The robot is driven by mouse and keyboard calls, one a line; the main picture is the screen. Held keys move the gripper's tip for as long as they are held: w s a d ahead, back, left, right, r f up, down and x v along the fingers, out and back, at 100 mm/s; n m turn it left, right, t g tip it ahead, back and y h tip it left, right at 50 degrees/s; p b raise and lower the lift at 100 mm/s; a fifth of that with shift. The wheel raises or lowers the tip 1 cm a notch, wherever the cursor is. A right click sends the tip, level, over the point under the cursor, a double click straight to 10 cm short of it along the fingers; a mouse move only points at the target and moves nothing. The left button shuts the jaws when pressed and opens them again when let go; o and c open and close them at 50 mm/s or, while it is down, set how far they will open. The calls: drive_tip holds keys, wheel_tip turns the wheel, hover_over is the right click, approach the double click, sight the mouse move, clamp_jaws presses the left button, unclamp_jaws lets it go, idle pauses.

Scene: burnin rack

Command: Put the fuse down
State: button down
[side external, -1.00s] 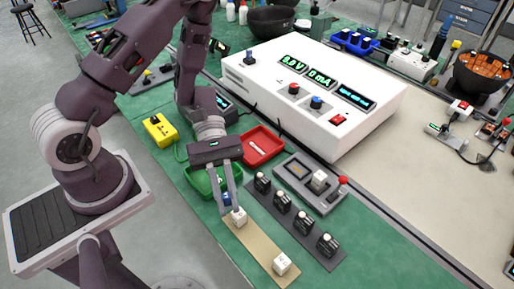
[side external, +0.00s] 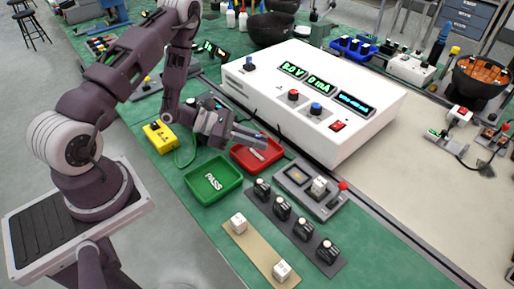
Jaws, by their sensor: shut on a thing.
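My gripper (side external: 258,140) is tilted nearly level, its fingers pointing right, above the back part of the red tray (side external: 282,153). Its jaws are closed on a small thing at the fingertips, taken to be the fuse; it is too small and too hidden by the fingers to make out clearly. The red tray has a pale mark inside. A green tray (side external: 194,194) marked PASS lies in front of it and looks empty.
A white power supply (side external: 385,100) with lit displays stands close behind the fingertips. A dark strip with several black switches (side external: 304,228), a grey fixture with a red knob (side external: 343,186) and a tan strip (side external: 255,252) with two white blocks are nearer. A yellow box (side external: 157,140) lies left.

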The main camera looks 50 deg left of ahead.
drive_tip(key=shift+f, duration=1.35)
drive_tip(key=shift+f, duration=0.15)
drive_tip(key=c, duration=1.4)
unclamp_jaws()
